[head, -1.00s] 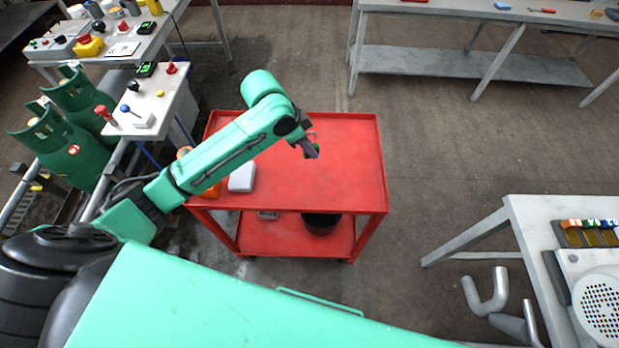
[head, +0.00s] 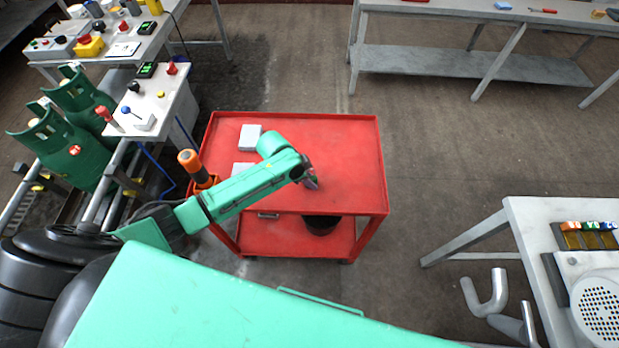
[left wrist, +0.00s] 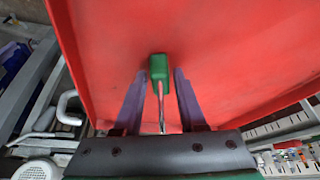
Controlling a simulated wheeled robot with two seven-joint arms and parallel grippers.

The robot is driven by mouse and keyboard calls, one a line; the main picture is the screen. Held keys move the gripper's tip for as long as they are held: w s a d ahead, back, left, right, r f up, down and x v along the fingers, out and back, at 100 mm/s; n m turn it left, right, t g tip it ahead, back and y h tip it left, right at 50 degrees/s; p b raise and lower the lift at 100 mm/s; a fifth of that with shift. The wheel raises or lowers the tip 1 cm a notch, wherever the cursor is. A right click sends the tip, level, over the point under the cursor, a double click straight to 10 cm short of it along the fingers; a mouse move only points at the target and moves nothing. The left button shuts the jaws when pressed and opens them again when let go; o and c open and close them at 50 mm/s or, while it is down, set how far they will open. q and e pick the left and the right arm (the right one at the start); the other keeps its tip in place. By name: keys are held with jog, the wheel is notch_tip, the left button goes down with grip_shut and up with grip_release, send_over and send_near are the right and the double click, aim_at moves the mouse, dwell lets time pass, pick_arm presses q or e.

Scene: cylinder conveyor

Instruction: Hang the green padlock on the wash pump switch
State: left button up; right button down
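The green padlock (left wrist: 158,67) is at the fingertips of my left gripper (left wrist: 161,78) in the left wrist view. A panel table (head: 150,105) at left bears a blue-knobbed lever (head: 126,109) and red switches. I cannot tell which is the wash pump switch. My right gripper is out of view.
The red cart (head: 340,125) holds white boxes (head: 250,137) and an orange-handled tool (head: 190,162) at its left edge. Green gas cylinders (head: 65,150) stand beside the panel table. A white table (head: 525,215) is at right. The cart's right part is clear.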

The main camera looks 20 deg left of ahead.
pick_arm(q)
jog(key=shift+o, duration=0.3)
jog(key=shift+r, duration=0.1)
jog(key=shift+r, duration=0.2)
jog(key=v, duration=1.1)
jog(key=shift+r, duration=0.3)
jog(key=shift+s+a, duration=0.15)
